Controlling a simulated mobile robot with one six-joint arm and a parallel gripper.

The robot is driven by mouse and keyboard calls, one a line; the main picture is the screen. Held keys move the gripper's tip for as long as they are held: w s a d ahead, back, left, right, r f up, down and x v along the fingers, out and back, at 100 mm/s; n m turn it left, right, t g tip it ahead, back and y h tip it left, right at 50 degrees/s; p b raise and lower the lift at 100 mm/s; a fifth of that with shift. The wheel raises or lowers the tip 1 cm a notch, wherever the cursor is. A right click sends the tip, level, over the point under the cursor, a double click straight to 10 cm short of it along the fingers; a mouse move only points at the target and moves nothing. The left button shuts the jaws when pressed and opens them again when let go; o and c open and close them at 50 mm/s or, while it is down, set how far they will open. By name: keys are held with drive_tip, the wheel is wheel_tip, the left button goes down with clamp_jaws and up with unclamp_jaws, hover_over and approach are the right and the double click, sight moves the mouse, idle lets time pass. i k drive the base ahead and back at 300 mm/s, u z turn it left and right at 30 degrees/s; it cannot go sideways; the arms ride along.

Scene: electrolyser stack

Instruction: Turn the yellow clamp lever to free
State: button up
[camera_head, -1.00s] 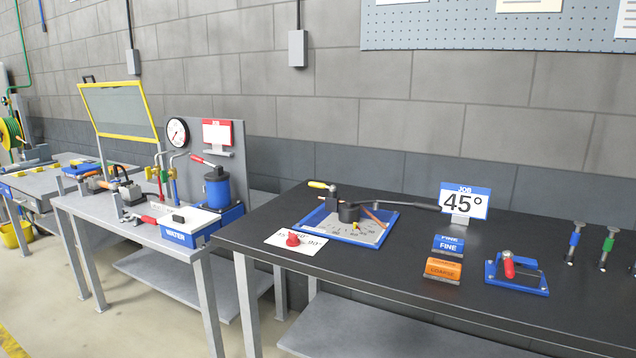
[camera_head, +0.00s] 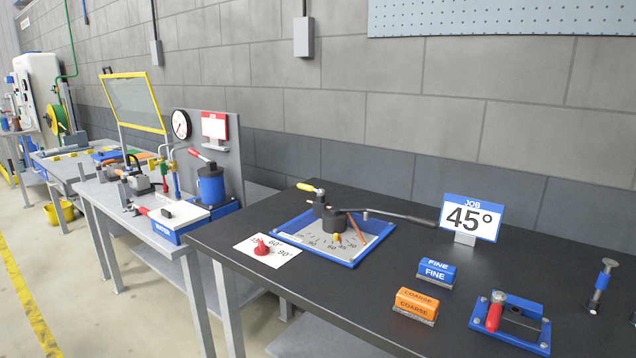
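A small lever with a yellow grip (camera_head: 310,187) sticks up at the back left of the blue-edged bending plate (camera_head: 291,239) on the black bench. It joins a dark upright block (camera_head: 319,205) and its grip points left. A round dark former (camera_head: 335,221) stands beside it, with a long dark handle (camera_head: 405,216) reaching right. A copper-coloured rod (camera_head: 357,228) lies against the former, and a small yellow pointer shows on the angle scale. My gripper is not in view.
A 45° job sign (camera_head: 470,217), blue FINE block (camera_head: 436,272), orange COARSE block (camera_head: 416,304) and red-handled blue fixture (camera_head: 511,322) share the black bench (camera_head: 330,300). A red knob (camera_head: 262,247) sits on a white card. Floor shows at left.

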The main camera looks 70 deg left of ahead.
sight(320, 192)
drive_tip(key=u, duration=0.1)
drive_tip(key=i, duration=0.85)
drive_tip(key=u, duration=4.7)
drive_tip(key=i, duration=0.1)
drive_tip(key=z, duration=3.15)
drive_tip(key=k, duration=0.2)
drive_tip(key=u, duration=2.4)
